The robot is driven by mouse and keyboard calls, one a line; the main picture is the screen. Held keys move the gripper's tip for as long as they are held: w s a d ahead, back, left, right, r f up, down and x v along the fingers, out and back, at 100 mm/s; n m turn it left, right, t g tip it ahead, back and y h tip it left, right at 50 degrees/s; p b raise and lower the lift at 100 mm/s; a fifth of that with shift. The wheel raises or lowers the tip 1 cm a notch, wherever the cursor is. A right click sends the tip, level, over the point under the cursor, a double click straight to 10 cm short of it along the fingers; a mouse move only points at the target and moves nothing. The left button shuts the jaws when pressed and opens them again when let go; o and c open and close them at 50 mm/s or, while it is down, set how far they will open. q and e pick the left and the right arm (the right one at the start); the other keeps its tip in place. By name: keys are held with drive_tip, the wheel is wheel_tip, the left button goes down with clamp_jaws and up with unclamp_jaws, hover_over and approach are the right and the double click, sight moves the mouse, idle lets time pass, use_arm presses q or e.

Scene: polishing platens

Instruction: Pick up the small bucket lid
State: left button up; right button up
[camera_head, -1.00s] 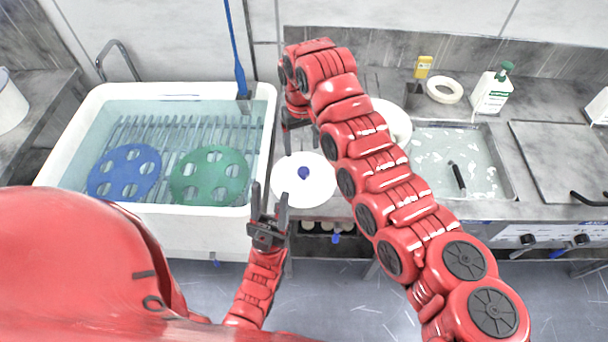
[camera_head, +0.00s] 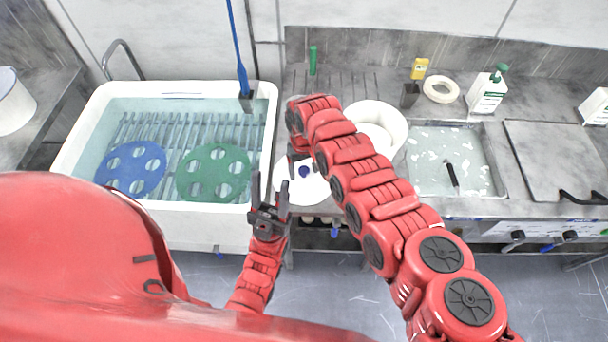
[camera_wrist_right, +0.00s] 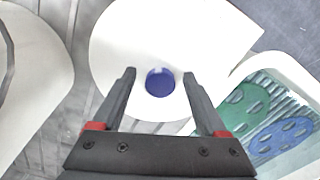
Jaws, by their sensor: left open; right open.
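The small bucket lid is a white disc (camera_head: 311,190) with a blue knob (camera_head: 304,172) in its middle. It lies at the counter's front edge, right of the white tub. In the right wrist view the white lid (camera_wrist_right: 210,40) fills the upper middle, with its blue knob (camera_wrist_right: 160,82) between my fingertips in the picture. My right gripper (camera_wrist_right: 160,75) is open and not closed on the knob. In the head view my right gripper (camera_head: 298,160) is over the lid, partly hidden by the arm. My left gripper (camera_head: 269,190) is open and empty in front of the tub's right end.
A white tub (camera_head: 268,105) with water holds a blue platen (camera_head: 130,168) and a green platen (camera_head: 214,172). A white round bucket (camera_head: 392,118) stands behind the right arm.

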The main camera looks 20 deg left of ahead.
clamp_jaws()
idle(0.3)
drive_tip(key=shift+r, duration=0.1)
